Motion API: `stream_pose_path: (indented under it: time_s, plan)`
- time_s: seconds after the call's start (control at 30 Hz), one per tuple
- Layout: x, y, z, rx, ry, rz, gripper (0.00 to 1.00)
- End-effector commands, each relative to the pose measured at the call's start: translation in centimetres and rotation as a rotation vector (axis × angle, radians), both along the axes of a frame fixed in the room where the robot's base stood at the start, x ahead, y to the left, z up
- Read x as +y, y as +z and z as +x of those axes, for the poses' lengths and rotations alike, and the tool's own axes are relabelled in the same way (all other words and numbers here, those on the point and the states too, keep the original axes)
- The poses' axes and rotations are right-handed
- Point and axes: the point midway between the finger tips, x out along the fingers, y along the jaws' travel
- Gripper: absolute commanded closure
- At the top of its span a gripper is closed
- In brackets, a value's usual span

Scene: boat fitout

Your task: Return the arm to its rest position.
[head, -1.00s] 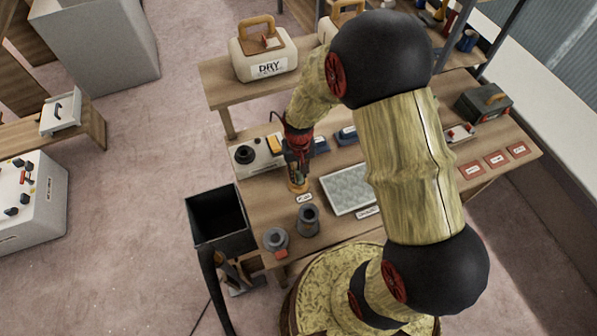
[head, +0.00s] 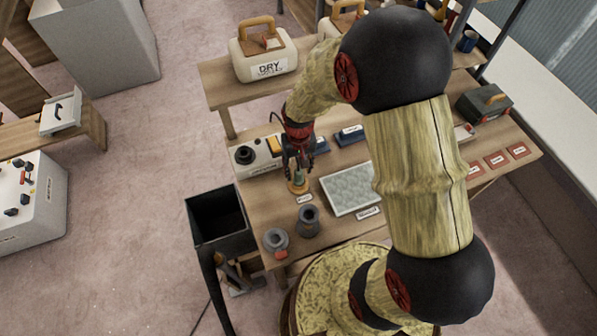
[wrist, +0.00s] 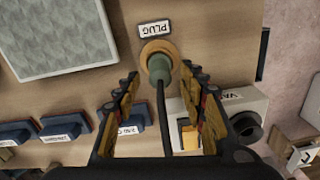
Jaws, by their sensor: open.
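My gripper (head: 297,165) is open and empty above the workbench (head: 255,208), at the end of my arm. In the wrist view its two fingers (wrist: 160,108) stand apart on either side of a green plug (wrist: 159,68) with a dark cable. The plug sits in a round tan holder (wrist: 151,48) beside a label reading PLUG. The plug also shows just below the fingers in the head view (head: 298,178). The fingers do not appear to touch the plug. My upper arm hides part of the bench's right side.
A grey-white textured panel (head: 347,190) lies right of the plug. A white box with a black knob (head: 244,155) is at the left. Blue blocks (head: 350,135) lie behind. A DRY container (head: 264,52) stands on the rear shelf.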

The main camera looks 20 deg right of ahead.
Motion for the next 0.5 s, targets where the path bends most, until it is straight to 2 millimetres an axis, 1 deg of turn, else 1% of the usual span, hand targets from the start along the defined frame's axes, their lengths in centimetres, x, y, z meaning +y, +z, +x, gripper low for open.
stream_pose_path:
  time_s: [0.03, 0.1, 0.3, 0.4, 0.5]
  plan:
    - [0.0, 1.3, 0.2, -0.007, 0.000, 0.000, 0.59]
    - [0.0, 2.7, 0.1, -0.005, 0.000, 0.000, 0.59]
    - [0.0, 6.5, 0.1, -0.004, 0.000, -0.001, 0.59]
    - [-0.1, 7.8, 0.1, -0.002, 0.000, 0.000, 0.59]
    - [-0.1, 8.7, 0.0, -0.001, 0.000, 0.000, 0.59]
